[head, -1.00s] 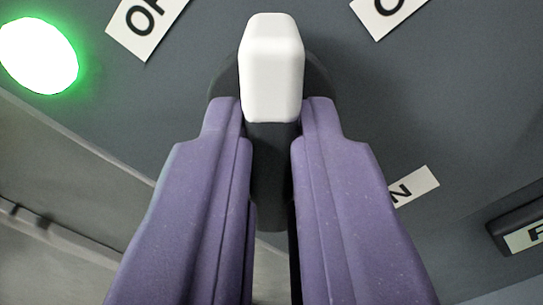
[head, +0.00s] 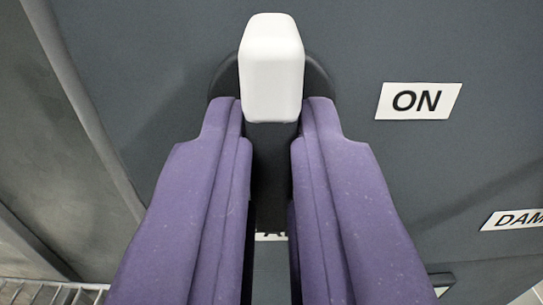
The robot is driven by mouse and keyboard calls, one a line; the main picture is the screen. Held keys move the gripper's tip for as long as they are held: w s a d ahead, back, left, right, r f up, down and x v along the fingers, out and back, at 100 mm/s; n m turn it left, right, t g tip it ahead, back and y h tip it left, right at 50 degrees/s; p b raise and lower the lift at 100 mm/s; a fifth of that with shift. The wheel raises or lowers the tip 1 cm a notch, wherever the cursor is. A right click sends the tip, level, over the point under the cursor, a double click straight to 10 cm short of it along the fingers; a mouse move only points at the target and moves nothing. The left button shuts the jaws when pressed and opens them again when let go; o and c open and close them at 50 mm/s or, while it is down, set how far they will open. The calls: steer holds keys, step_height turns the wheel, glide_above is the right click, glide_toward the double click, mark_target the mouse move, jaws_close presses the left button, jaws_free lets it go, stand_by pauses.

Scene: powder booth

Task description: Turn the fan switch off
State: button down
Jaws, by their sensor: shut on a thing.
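The fan switch is a dark handle with a white tip (head: 271,68), at the top centre of the head view. It sits on a round black base (head: 318,78) on a dark grey panel. My purple gripper (head: 271,118) is shut on the handle, one finger on each side just below the white tip. The handle points up in the picture. A white "ON" label (head: 418,101) lies to its right, nearly level. Below, a label (head: 270,237) is mostly hidden behind my fingers. No "OFF" label is in view.
A partly cut-off label beginning "DAM" (head: 513,220) is at the right edge. A metal edge (head: 85,95) runs down the left, and a wire rack (head: 45,292) shows at bottom left.

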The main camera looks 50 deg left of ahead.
steer(key=shift+r+n, duration=0.1)
steer(key=shift+n, duration=0.2)
steer(key=c, duration=1.1)
jaws_free()
steer(key=shift+a, duration=0.1)
steer(key=shift+c, duration=0.2)
steer(key=p+v, duration=0.2)
steer(key=v, duration=0.5)
steer(key=shift+s+d, duration=0.25)
steer(key=shift+d, duration=0.05)
